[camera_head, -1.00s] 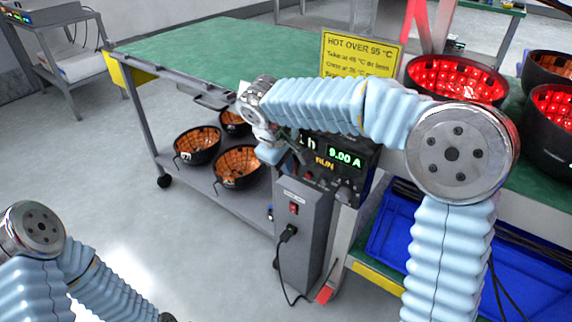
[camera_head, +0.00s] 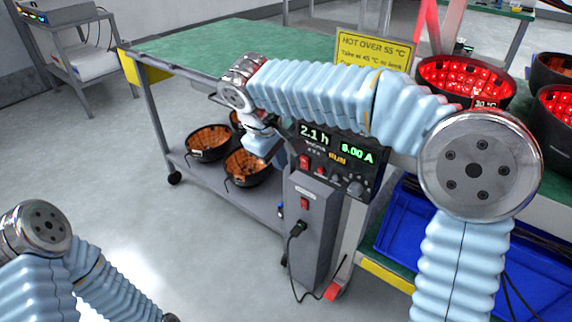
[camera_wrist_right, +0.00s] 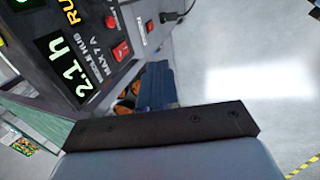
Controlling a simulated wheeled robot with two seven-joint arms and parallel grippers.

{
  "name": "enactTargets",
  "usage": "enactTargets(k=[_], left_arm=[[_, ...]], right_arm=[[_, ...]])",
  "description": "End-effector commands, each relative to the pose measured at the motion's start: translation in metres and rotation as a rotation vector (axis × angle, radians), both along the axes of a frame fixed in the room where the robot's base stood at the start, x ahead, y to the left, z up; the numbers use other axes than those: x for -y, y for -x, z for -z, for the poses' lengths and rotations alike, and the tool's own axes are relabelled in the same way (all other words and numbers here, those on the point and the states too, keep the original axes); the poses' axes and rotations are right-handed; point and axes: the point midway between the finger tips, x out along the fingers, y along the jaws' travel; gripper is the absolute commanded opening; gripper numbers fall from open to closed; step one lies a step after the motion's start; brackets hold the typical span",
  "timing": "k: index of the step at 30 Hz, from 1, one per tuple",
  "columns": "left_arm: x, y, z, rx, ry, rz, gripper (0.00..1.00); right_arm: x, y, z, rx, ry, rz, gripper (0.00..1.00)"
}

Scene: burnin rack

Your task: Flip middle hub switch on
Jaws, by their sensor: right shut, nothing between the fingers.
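The middle hub is a dark panel (camera_head: 330,190) with lit displays reading 2.1 h and 0.00 A in the head view. Its red rocker switch (camera_head: 304,162) sits low at the panel's left. In the right wrist view the red switch (camera_wrist_right: 121,51) lies beside the "MIDDLE HUB MAX 7 A" label, with a red round button (camera_wrist_right: 112,22) near it. My right gripper (camera_head: 262,146) is shut and empty, left of the panel and apart from the switch. Its blue fingers (camera_wrist_right: 158,84) also show in the wrist view. Only my left arm shows at lower left; its gripper is out of view.
A grey box (camera_head: 310,230) below the panel has another red switch (camera_head: 304,204) and a plugged black cable. Dark bowls (camera_head: 209,142) stand on the cart's lower shelf. A yellow hot-warning sign (camera_head: 372,58) and red-lit bowls (camera_head: 466,85) are behind my right arm. A blue bin (camera_head: 400,235) is at right.

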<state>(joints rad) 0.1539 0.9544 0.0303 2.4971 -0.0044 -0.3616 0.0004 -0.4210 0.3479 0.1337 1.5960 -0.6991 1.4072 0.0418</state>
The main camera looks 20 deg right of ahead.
Motion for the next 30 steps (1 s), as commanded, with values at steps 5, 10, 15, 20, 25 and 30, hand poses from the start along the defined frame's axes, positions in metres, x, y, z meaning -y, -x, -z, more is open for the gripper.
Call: enactTargets(k=[5, 10, 15, 20, 25, 30], left_arm=[[0.000, 0.000, -0.002, 0.000, 0.000, 0.000, 0.44], [0.000, 0.000, -0.002, 0.000, 0.000, 0.000, 0.44], [0.000, 0.000, -0.002, 0.000, 0.000, 0.000, 0.44], [0.000, 0.000, -0.002, 0.000, 0.000, 0.000, 0.44], [0.000, 0.000, -0.001, 0.000, 0.000, 0.000, 0.44], [0.000, 0.000, -0.001, 0.000, 0.000, 0.000, 0.44]], right_arm=[[-0.010, 0.007, -0.019, 0.000, 0.000, -0.001, 0.00], [-0.012, 0.010, -0.024, -0.001, -0.001, -0.001, 0.00], [-0.012, 0.010, -0.024, -0.001, -0.001, -0.001, 0.00], [-0.012, 0.010, -0.024, -0.001, -0.001, -0.001, 0.00], [-0.015, 0.007, -0.007, -0.019, -0.016, -0.008, 0.00], [-0.030, -0.001, 0.091, -0.109, -0.140, -0.026, 0.00]])
